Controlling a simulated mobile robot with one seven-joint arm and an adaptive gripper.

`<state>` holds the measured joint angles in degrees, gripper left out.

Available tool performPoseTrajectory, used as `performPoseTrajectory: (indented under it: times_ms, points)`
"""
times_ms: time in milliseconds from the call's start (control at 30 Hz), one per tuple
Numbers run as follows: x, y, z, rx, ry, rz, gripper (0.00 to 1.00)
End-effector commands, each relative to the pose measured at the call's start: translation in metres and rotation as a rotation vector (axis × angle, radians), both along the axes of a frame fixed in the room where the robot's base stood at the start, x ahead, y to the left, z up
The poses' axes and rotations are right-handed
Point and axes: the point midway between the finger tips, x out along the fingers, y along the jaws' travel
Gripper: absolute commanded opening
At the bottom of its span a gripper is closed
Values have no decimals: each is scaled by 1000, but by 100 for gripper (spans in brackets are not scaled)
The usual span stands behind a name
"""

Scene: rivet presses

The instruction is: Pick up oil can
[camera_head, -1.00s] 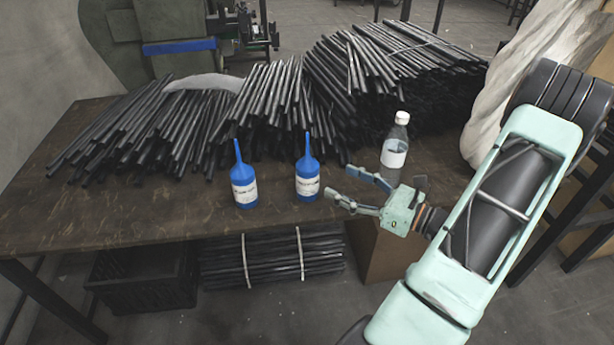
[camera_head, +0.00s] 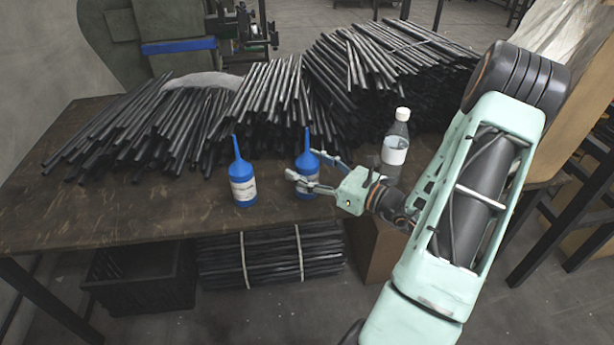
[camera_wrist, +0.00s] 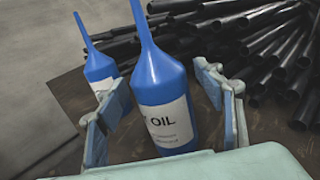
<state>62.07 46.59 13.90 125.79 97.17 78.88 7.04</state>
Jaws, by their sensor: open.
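Two blue oil cans with thin spouts and white labels stand upright on the brown table. The right oil can (camera_head: 306,163) is between the open fingers of my gripper (camera_head: 303,168), which partly hide its lower body. In the wrist view this oil can (camera_wrist: 163,90) stands between the fingers (camera_wrist: 168,112), its label reading "OIL", with gaps visible on both sides. The left oil can (camera_head: 241,177) stands apart to the left; it also shows in the wrist view (camera_wrist: 99,68), behind the left finger.
Piles of dark rods (camera_head: 270,95) cover the back of the table (camera_head: 150,215). A clear bottle with a white cap (camera_head: 396,145) stands right of my gripper, close to my arm. The table's front left is clear. A black crate (camera_head: 140,280) and bundled rods (camera_head: 270,255) are below.

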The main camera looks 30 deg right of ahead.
Motion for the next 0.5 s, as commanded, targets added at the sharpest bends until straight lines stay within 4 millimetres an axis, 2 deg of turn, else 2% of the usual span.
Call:
performPoseTrajectory:
  times_ms: [100,500]
  points:
    - [0,0,0,0,0,0,61]
    - [0,-1,0,0,0,0,17]
